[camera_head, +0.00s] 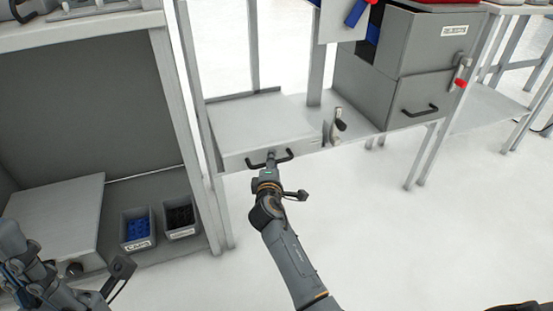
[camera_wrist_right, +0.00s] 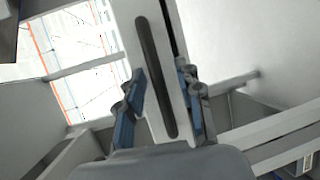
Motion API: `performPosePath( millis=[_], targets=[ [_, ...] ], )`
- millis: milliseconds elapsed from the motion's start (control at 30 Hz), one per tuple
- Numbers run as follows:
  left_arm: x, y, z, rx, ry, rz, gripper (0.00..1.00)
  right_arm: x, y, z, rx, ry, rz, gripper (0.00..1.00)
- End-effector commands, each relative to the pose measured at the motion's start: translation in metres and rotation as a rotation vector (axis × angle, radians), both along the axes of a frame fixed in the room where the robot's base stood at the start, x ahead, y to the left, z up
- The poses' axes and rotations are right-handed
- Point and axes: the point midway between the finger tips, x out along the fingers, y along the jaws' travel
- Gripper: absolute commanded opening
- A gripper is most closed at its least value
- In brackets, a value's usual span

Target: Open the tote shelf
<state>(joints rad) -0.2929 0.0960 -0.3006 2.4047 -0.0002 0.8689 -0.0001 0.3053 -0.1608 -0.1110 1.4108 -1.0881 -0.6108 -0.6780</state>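The tote shelf (camera_head: 262,125) is a flat grey pull-out tray between grey posts. Its dark bar handle (camera_head: 285,155) is on the front face and appears closed in. My right gripper (camera_head: 271,158) is at the middle of this handle. In the right wrist view, the dark handle (camera_wrist_right: 155,75) lies between the two blue-padded fingers of the right gripper (camera_wrist_right: 160,95), which stand apart with gaps on both sides. Whether the fingers reach past the bar is unclear. My left gripper (camera_head: 30,262) is low at the left edge, partly cut off, away from the shelf; its fingers cannot be made out.
A grey cabinet (camera_head: 415,85) with a black handle and a red-tipped latch stands right of the shelf. A small lever (camera_head: 338,125) is beside the tray. Two labelled bins (camera_head: 138,228) sit on the lower left rack. The white floor in front is clear.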

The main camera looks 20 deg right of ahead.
Motion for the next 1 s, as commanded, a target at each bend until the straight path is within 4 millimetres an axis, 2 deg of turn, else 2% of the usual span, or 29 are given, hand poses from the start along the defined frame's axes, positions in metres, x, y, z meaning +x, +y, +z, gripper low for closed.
performPosePath(
  millis=[333,500,833,1000],
  targets=[
    [0.000,0.000,0.001,0.000,-0.002,0.000,0.00,0.000,0.001,0.000,0.000,0.000,0.000,0.34],
    [0.000,0.000,0.001,0.000,-0.003,0.000,0.00,0.000,0.001,0.000,0.000,0.000,0.000,0.00],
    [0.000,0.000,0.002,0.000,-0.004,0.000,0.00,0.000,0.000,0.000,0.000,0.001,-0.001,0.00],
    [0.000,0.001,0.009,-0.006,-0.009,0.001,0.00,-0.003,-0.012,0.001,-0.001,0.003,-0.003,0.00]
  ],
)
